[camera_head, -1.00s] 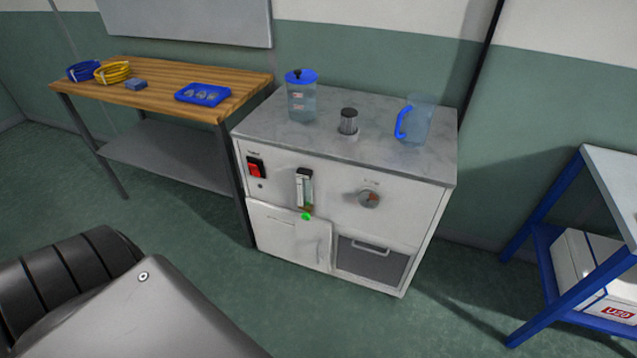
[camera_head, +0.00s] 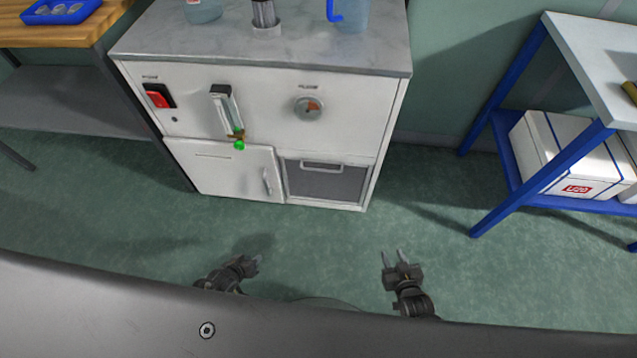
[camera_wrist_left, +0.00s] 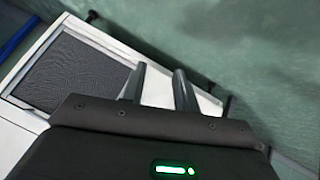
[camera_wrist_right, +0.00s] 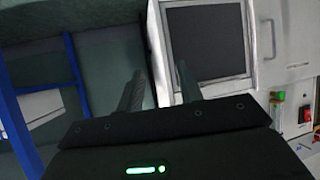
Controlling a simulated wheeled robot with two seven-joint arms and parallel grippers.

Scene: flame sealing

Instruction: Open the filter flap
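The dark grey mesh flap (camera_head: 327,184) sits at the lower right of the white machine front, with a light bar handle (camera_head: 321,167) along its top. It looks closed. My left gripper (camera_head: 257,263) is open and empty, low in front of the machine and apart from it. My right gripper (camera_head: 391,255) is open and empty, to the right of the flap and apart from it. The mesh shows in the left wrist view (camera_wrist_left: 75,75) beyond the spread fingers, and in the right wrist view (camera_wrist_right: 205,42).
A white door (camera_head: 225,170) with a vertical handle is left of the flap. Above are a red switch (camera_head: 158,97), a flow tube (camera_head: 226,110) with a green knob, and a dial (camera_head: 309,108). A blue-framed table (camera_head: 490,200) stands right. Floor between grippers and machine is clear.

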